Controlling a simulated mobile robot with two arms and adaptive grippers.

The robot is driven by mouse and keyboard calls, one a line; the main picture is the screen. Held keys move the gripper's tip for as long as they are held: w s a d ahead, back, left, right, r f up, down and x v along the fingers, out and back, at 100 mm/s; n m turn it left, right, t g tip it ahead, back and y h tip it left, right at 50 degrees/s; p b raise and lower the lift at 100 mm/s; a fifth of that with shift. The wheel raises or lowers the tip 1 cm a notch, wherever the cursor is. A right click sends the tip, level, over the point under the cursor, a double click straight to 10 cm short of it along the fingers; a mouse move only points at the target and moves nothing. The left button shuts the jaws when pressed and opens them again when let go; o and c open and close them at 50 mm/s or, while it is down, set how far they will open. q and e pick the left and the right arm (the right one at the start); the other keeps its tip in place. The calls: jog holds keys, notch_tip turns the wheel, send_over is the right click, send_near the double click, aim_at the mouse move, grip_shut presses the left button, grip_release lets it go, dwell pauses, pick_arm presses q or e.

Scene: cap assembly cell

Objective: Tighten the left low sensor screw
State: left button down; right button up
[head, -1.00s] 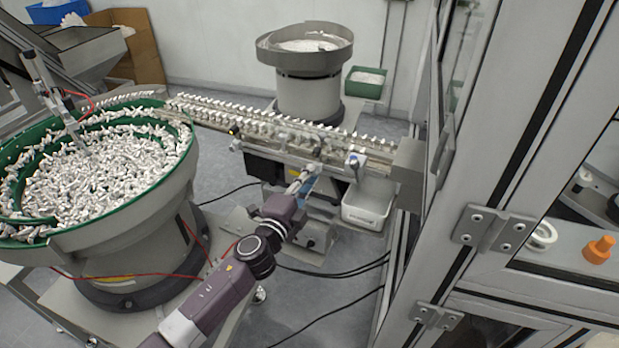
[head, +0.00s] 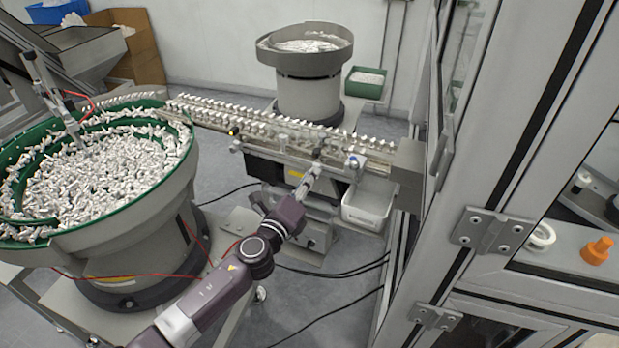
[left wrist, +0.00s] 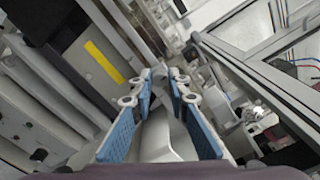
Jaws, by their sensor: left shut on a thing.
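My left gripper (head: 316,168) reaches the front side of the linear feed rail (head: 285,142), just below its edge. In the left wrist view its two blue-padded fingers (left wrist: 164,76) come together at the tips, shut on the left low sensor screw. The screw is small and mostly hidden between the fingertips, so its shape and how far it is turned cannot be made out. My right gripper is in neither view.
A green-rimmed bowl feeder (head: 150,207) full of white parts stands left. A second bowl feeder (head: 308,88) stands behind the rail. A white bin (head: 367,208) sits right of my gripper. A framed cell door (head: 500,150) blocks the right. Cables lie on the floor.

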pick_arm(q)
jog(key=shift+f, duration=0.1)
dwell(0.4)
jog(key=c, duration=1.8)
grip_release()
jog(key=shift+c, duration=0.2)
jog(key=v, duration=1.2)
